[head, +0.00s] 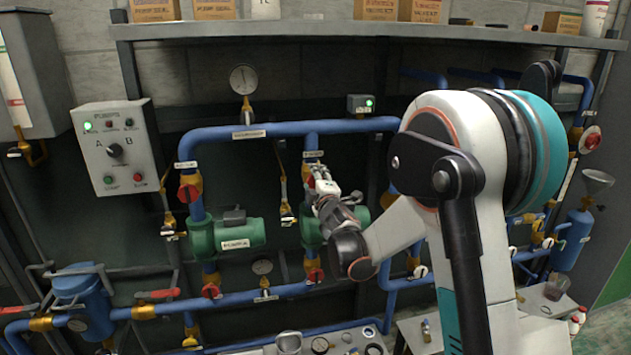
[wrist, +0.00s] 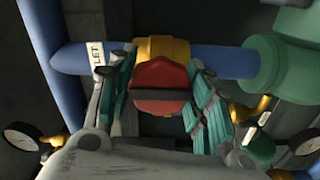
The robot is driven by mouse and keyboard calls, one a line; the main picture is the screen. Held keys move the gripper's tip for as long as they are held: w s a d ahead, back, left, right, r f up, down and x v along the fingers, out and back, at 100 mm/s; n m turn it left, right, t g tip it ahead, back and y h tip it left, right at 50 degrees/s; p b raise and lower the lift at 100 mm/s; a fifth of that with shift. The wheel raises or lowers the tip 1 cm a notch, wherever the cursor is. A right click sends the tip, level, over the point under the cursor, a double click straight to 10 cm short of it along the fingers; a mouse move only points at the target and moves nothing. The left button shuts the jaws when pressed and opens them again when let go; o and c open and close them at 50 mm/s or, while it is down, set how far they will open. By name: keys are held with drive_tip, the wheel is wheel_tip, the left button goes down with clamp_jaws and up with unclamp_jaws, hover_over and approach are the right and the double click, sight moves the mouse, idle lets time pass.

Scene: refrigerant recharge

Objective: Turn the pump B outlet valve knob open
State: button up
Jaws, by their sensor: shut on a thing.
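The red pump B outlet valve knob (wrist: 160,86) is in the middle of the wrist view, on a brass valve body (wrist: 163,47) in a blue pipe. My gripper (wrist: 160,72) has its fingers on both sides of the knob and is shut on it. In the head view my gripper (head: 318,177) is at the vertical blue pipe above the green pump B (head: 312,232), which my arm partly covers. There the gripper hides most of the knob. A label ending in "LET" (wrist: 97,60) sits on the pipe beside the valve.
Pump A (head: 234,233) and its red outlet knob (head: 188,193) are to the left. A grey control box (head: 118,147) with a selector hangs further left. Gauges and a thin yellow-fitted line (head: 284,190) stand close to the gripper. A shelf (head: 330,29) runs above.

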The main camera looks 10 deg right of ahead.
idle(0.4)
drive_tip(key=o, duration=1.1)
drive_tip(key=s, duration=1.2)
